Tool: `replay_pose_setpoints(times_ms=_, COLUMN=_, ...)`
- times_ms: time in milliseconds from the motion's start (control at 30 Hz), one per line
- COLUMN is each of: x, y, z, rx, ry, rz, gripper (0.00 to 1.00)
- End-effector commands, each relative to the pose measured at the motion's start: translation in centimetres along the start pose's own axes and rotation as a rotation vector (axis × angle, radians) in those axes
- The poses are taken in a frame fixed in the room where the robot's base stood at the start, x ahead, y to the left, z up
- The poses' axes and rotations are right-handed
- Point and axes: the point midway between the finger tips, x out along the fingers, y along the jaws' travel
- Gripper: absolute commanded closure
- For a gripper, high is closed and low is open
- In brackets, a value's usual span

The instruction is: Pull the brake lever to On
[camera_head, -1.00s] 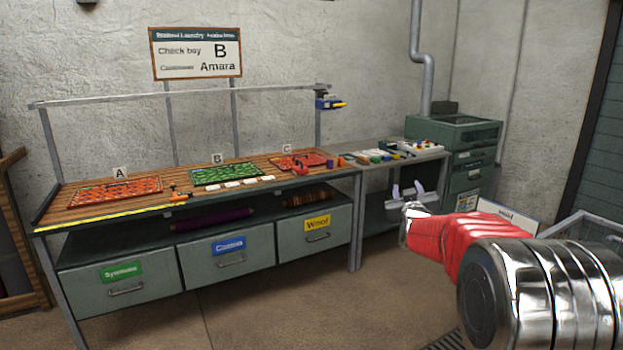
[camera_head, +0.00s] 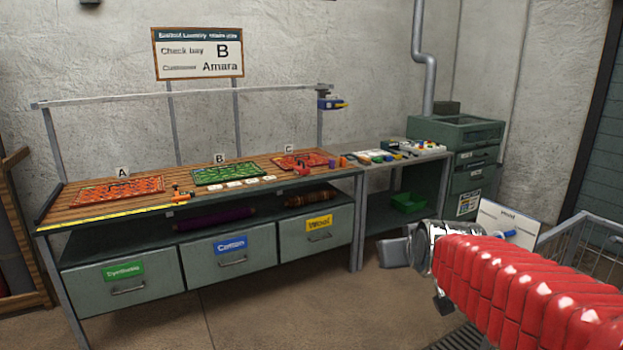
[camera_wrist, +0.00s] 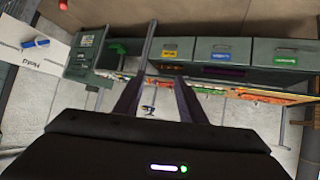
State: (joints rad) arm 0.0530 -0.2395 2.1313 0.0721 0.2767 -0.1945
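I cannot make out a brake lever for sure in either view. A wire cart (camera_head: 590,240) with grey rails stands at the right edge of the head view, partly behind my red-sleeved arm. Beside it, a white board (camera_head: 508,220) with small lettering has a blue cylindrical piece (camera_head: 503,233) in front of it. The board (camera_wrist: 35,58) and blue piece (camera_wrist: 37,43) also show at the left of the upside-down wrist view. My gripper (camera_wrist: 163,50) has its two dark fingers apart, with nothing visible between them. In the head view its fingers are not clearly visible.
A long wooden-topped bench (camera_head: 130,205) with coloured trays and drawers stands at left. A side table (camera_head: 385,163) holds small items above a green bin (camera_head: 408,202). A green cabinet (camera_head: 470,180) stands behind.

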Motion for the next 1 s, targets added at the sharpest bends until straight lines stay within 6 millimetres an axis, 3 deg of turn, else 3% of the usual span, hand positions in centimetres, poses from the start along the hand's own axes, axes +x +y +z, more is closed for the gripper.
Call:
replay_pose_setpoints(times_ms=100, x=-2.8, y=-0.9, z=2.9, rx=0.011, ry=-0.065, rz=-0.016, gripper=0.63)
replay_pose_setpoints(times_ms=700, x=-14.6, y=-3.9, z=19.9, rx=0.074, ry=-0.415, rz=-0.051, gripper=0.63)
replay_pose_setpoints(times_ms=833, x=-16.0, y=-4.1, z=22.3, rx=0.084, ry=-0.463, rz=-0.047, gripper=0.63)
replay_pose_setpoints(times_ms=1000, x=-16.5, y=-4.2, z=23.2, rx=0.088, ry=-0.483, rz=-0.046, gripper=0.63)
